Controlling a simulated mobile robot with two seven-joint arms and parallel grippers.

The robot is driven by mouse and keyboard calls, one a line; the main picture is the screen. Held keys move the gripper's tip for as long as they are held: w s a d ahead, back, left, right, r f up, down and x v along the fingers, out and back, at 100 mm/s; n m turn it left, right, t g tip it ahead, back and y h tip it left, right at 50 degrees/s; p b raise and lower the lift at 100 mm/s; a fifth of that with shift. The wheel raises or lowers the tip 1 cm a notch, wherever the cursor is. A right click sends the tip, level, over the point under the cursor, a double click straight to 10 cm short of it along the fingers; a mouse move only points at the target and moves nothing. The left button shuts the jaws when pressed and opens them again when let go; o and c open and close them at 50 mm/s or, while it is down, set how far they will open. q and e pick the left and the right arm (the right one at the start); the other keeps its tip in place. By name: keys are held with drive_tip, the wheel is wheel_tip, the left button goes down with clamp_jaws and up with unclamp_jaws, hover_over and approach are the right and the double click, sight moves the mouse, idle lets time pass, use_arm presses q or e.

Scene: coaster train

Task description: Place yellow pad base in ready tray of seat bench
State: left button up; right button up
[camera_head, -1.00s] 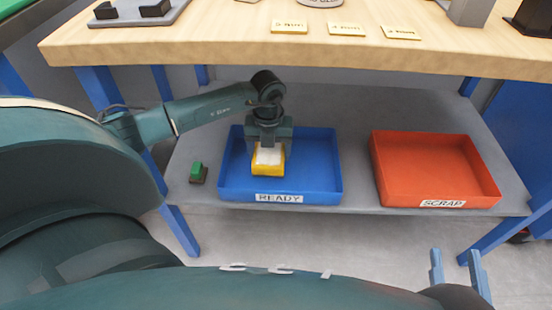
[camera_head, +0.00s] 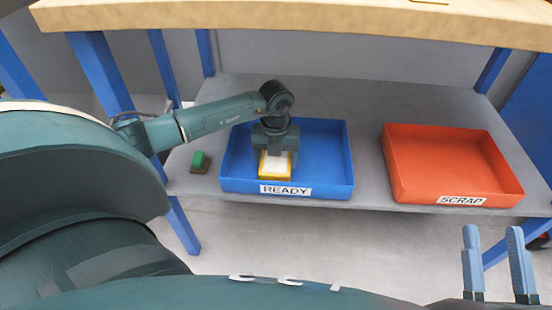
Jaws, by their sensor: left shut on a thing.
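The trays stand on a grey lower shelf (camera_head: 368,183) under a wooden bench top (camera_head: 300,22). An orange scrap tray (camera_head: 455,165), empty, is at the right. A small green block on a brown base (camera_head: 200,162) sits left of the ready tray. Blue legs frame the shelf.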

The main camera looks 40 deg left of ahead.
use_arm(q)
drive_tip(key=o, duration=1.2)
drive_tip(key=shift+f, duration=0.1)
drive_tip(key=shift+c, duration=0.2)
